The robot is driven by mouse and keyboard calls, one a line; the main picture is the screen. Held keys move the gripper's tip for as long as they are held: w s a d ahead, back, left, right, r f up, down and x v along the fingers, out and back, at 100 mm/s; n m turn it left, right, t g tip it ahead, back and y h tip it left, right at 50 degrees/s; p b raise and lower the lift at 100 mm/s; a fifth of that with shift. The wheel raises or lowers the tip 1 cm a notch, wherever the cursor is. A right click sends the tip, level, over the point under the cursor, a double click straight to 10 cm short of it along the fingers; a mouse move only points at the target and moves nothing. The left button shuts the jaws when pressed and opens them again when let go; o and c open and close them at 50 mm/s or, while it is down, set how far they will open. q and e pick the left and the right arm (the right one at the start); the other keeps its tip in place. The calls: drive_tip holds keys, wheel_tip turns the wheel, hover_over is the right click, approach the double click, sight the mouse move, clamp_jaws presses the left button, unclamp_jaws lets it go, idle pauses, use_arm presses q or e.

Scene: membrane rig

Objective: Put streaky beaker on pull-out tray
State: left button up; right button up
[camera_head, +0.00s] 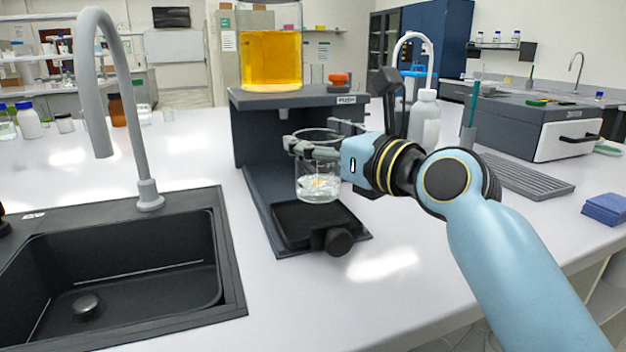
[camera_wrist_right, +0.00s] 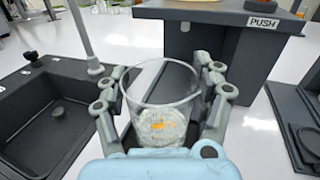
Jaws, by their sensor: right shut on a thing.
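The streaky beaker (camera_head: 318,186) is clear glass with whitish streaks and an orange patch low down. My right gripper (camera_head: 312,143) is shut on its upper part from the right. The beaker is upright in front of the dark rig, at the back edge of the pull-out tray (camera_head: 298,232) in the head view; I cannot tell whether its base touches the tray. In the right wrist view the beaker (camera_wrist_right: 160,122) sits between both fingers of the gripper (camera_wrist_right: 165,98). The black tray has a round knob at its front. My left gripper is not in view.
The dark rig (camera_head: 250,135) carries a yellow liquid tank (camera_head: 270,62) on top. A black sink (camera_head: 120,270) with a grey tap (camera_head: 148,190) lies left. A white bottle (camera_head: 425,120) stands behind my right wrist.

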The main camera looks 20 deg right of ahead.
sight(314, 169)
drive_tip(key=shift+w+a+f, duration=0.15)
drive_tip(key=shift+w+a, duration=0.05)
drive_tip(key=shift+a, duration=0.05)
drive_tip(key=shift+f, duration=0.2)
wheel_tip(314, 169, down, 4)
drive_tip(key=shift+r+b, duration=0.15)
drive_tip(key=shift+b, duration=0.85)
drive_tip(key=o, duration=1.3)
